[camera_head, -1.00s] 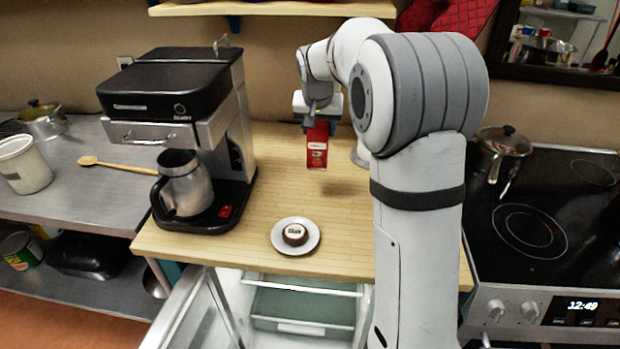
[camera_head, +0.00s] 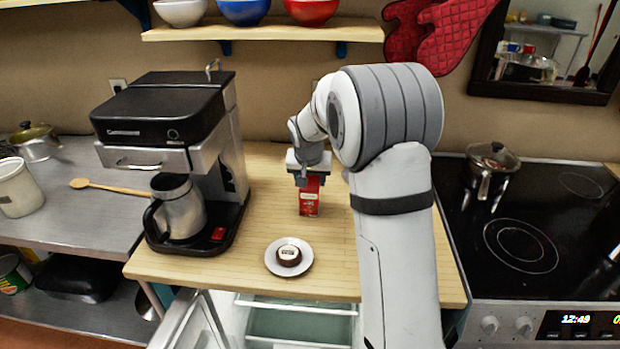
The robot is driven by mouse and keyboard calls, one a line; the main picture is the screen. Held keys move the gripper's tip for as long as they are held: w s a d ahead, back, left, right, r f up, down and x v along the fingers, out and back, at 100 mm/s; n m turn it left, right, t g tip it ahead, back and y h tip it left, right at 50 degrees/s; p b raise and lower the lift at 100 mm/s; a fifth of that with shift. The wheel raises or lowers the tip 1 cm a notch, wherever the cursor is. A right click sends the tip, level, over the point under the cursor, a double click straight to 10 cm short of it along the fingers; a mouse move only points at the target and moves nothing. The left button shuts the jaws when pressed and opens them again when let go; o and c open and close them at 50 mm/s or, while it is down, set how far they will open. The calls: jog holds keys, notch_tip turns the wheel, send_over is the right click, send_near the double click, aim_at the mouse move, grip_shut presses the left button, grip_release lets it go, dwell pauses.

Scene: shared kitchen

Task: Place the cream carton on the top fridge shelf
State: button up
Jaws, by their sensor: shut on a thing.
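A small red and white carton (camera_head: 310,197), which looks like the cream carton, is upright at the wooden counter. My gripper (camera_head: 309,178) is shut on its top from above. I cannot tell whether the carton's base touches the counter. The fridge (camera_head: 300,322) is under the counter, with its door (camera_head: 190,325) swung open to the left. Pale shelves or drawers show inside. My arm hides the fridge's right side, and the counter edge hides its upper part.
A white plate (camera_head: 271,258) with a small round cake (camera_head: 289,254) lies near the counter's front edge. A coffee machine (camera_head: 170,150) stands left of the carton. A stove (camera_head: 530,230) with a lidded pot (camera_head: 491,165) is at right. A wall shelf (camera_head: 265,32) with bowls hangs above.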

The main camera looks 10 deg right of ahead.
jog(key=o, duration=1.1)
jog(key=shift+f, duration=0.2)
jog(key=o, duration=0.4)
jog(key=shift+r, duration=0.1)
jog(key=shift+o, duration=0.2)
